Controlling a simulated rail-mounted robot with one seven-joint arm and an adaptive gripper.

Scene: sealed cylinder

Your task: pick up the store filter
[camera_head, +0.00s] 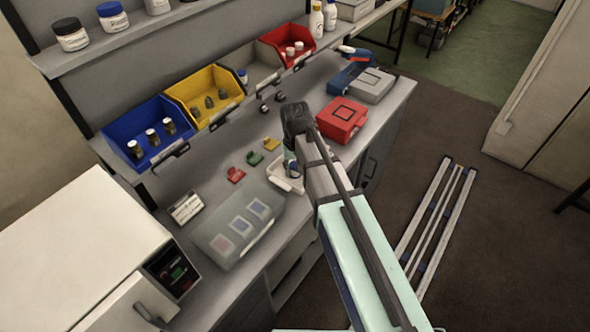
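I cannot tell for sure which thing is the store filter. Small dark pieces lie on the bench near the bins, one of them a dark round part (279,96). Small dark cylinders with pale tops (152,137) stand in the blue bin, and dark pieces (209,102) sit in the yellow bin. My arm reaches over the bench to a dark end (296,119) above the middle. My gripper's fingers are not clear there, so its opening cannot be read. A white tray (283,184) lies partly hidden beside and beneath my arm.
A red case (341,120) and a grey box (372,85) stand at the bench's right. Red, green and yellow pieces (254,158) lie left of the tray. A translucent case (236,228) is at the front. A white cabinet (85,250) bounds the left.

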